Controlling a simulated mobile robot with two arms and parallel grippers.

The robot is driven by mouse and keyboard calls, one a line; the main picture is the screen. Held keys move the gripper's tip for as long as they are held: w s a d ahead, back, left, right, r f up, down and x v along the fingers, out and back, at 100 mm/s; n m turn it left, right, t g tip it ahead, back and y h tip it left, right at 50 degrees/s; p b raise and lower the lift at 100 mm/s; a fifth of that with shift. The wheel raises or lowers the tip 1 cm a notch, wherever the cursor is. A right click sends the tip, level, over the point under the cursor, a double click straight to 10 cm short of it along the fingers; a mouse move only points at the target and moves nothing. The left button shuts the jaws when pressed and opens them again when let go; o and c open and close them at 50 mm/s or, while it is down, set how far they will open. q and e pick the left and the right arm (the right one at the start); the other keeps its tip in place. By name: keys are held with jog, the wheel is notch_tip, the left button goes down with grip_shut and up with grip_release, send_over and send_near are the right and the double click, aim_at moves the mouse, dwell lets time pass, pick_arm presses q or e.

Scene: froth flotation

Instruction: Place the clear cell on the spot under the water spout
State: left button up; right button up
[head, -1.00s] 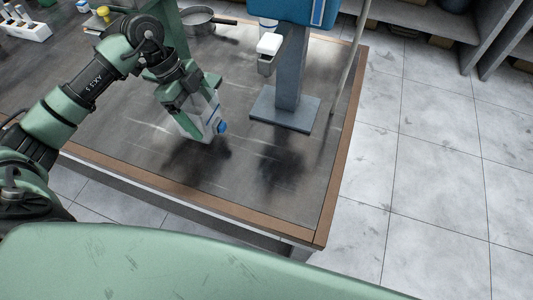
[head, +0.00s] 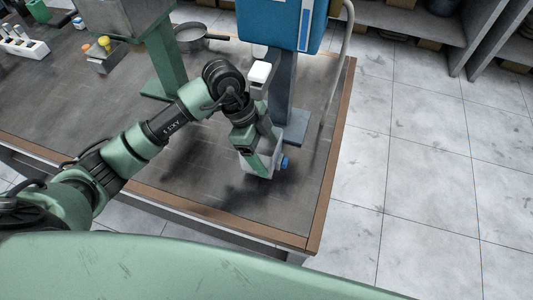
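The clear cell (head: 246,160), a pale see-through box with a blue fitting on its right side, is in my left gripper (head: 262,165). The gripper's fingers are shut around it and hide much of it. The cell is at the front left of the water stand's grey base. I cannot tell whether it touches the table. The water stand (head: 282,95) has a blue tank (head: 268,22) on a grey column, with a white-topped spout piece (head: 260,72) sticking out toward me. The spot under it is hidden by my arm and the cell. My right gripper is out of view.
The dark table (head: 185,190) has a wooden rim (head: 325,190) close to the right and front of the cell.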

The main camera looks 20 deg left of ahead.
pick_arm(q)
notch_tip(320, 180, down, 2)
jog(key=shift+f+p, duration=0.1)
jog(key=shift+p, duration=0.2)
jog(key=shift+f, duration=0.1)
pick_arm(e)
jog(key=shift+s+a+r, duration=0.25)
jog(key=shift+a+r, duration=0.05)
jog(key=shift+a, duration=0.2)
pick_arm(q)
jog(key=o, duration=1.7)
jog(key=shift+f, duration=0.1)
jog(key=shift+o, duration=0.2)
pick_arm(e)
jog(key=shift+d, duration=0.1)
pick_arm(q)
jog(key=shift+a+r, duration=0.15)
jog(key=shift+r, duration=0.15)
jog(key=b+v, duration=0.1)
jog(key=v, duration=1)
jog(key=shift+r+b, duration=0.25)
jog(key=shift+b, duration=0.05)
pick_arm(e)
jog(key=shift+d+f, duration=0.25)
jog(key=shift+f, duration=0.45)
pick_arm(q)
jog(key=shift+a, duration=0.15)
